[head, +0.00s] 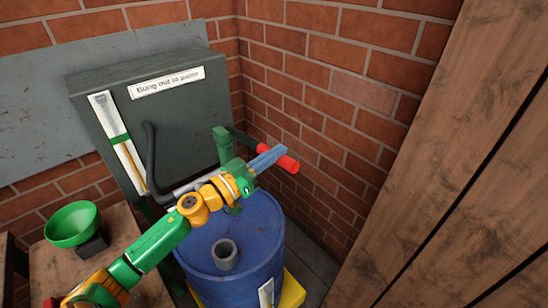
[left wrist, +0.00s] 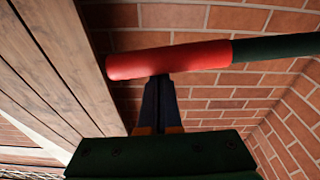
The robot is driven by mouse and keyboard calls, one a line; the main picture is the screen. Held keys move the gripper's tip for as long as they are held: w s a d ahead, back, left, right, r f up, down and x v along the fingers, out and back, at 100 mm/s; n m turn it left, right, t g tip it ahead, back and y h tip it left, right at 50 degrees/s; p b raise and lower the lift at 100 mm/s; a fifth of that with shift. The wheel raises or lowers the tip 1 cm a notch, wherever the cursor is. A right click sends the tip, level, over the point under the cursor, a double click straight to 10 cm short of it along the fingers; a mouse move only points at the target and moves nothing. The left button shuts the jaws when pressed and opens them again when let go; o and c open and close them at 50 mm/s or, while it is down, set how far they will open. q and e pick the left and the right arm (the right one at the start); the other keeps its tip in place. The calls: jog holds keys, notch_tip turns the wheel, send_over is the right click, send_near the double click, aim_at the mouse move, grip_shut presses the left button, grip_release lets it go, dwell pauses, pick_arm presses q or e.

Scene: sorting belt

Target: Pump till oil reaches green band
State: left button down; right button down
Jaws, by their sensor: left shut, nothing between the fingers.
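The pump (head: 222,145) is a green post on the blue drum (head: 200,240), with a dark lever ending in a red handle grip (head: 291,164). The gauge (head: 104,103) is a white strip on the grey cabinet, with a green band (head: 119,139) across it. A thin amber line (head: 137,177) shows below the band; its exact top is hard to read. My left gripper (head: 276,154) is shut and empty, its blue fingers at the red grip. In the left wrist view the shut fingertips (left wrist: 158,80) meet the lower edge of the red grip (left wrist: 170,59); contact is unclear. My right gripper is not in view.
A black hose (head: 152,165) runs down the cabinet (head: 180,120). A grey open bung collar (head: 225,253) stands on the drum top. A green funnel (head: 72,222) is at the wooden bench (head: 45,275). Wooden planks (head: 440,170) stand close on the right; brick walls enclose the corner.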

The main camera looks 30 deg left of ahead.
pick_arm(q)
jog(key=shift+f, duration=0.5)
notch_tip(320, 180, down, 12)
jog(key=m+b, duration=0.3)
jog(key=b, duration=0.5)
jog(key=shift+s+r+b, duration=0.2)
jog(key=shift+s+b, duration=0.1)
jog(key=shift+s, duration=0.1)
